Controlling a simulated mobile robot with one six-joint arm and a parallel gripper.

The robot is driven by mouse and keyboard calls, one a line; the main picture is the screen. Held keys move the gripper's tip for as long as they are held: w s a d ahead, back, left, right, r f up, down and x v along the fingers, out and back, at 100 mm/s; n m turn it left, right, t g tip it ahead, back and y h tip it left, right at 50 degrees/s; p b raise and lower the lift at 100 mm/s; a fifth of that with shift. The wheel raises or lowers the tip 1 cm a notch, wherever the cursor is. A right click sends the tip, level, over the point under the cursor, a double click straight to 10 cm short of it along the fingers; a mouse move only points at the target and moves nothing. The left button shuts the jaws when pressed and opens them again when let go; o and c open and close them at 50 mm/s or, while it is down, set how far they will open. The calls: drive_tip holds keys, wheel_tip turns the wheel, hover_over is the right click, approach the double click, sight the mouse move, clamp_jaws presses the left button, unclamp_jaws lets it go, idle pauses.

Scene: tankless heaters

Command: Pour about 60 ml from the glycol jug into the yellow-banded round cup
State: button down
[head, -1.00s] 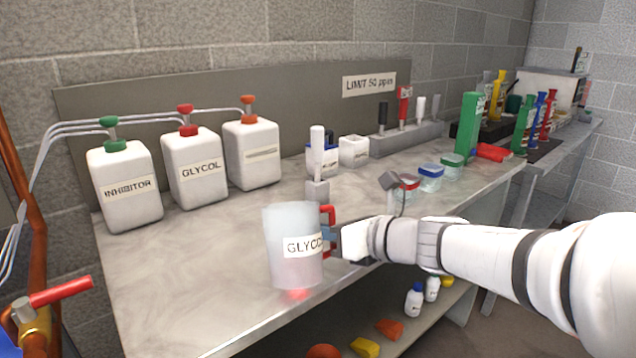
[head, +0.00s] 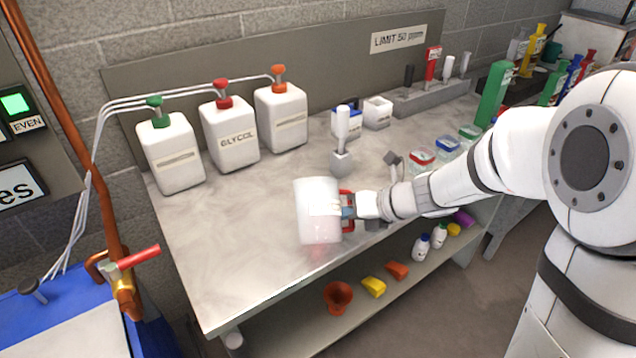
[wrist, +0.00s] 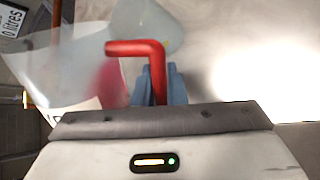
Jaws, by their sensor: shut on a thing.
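The glycol jug (head: 318,228) is a translucent jug with a white label and pinkish liquid low inside. It looks about upright at the front edge of the bench; I cannot tell whether it touches the top. My gripper (head: 348,212) is shut on its red handle from the right. In the wrist view the blue fingers of my gripper (wrist: 160,85) close around the red handle (wrist: 135,47), with the clear jug wall (wrist: 70,70) to the left. I cannot make out a yellow-banded round cup; the small cups in view have red (head: 421,160), blue (head: 447,144) and green lids or bands.
White pump containers (head: 230,135) stand along the back left. A grey block with a white upright handle (head: 341,150) stands behind the jug. Right of it are small white boxes (head: 377,112) and a rack (head: 430,98). The bench's left part is clear. A lower shelf holds an orange funnel (head: 338,297).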

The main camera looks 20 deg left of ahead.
drive_tip(key=shift+r+p, duration=0.5)
drive_tip(key=shift+s+g+p, duration=0.1)
drive_tip(key=shift+g+p, duration=0.2)
drive_tip(key=shift+p, duration=0.3)
drive_tip(key=shift+s+d+m+g+p, duration=0.1)
drive_tip(key=shift+m+g+p, duration=0.2)
drive_tip(key=shift+p, duration=0.75)
drive_tip(key=shift+s+r+g+h+p, duration=0.2)
drive_tip(key=shift+r+g+h+p, duration=0.25)
drive_tip(key=shift+p, duration=1.45)
drive_tip(key=shift+f+m, duration=0.2)
drive_tip(key=shift+m, duration=0.1)
drive_tip(key=shift+w+r+g+p, duration=0.1)
drive_tip(key=shift+r+g+p, duration=0.4)
drive_tip(key=shift+p, duration=1.75)
drive_tip(key=shift+f, duration=0.2)
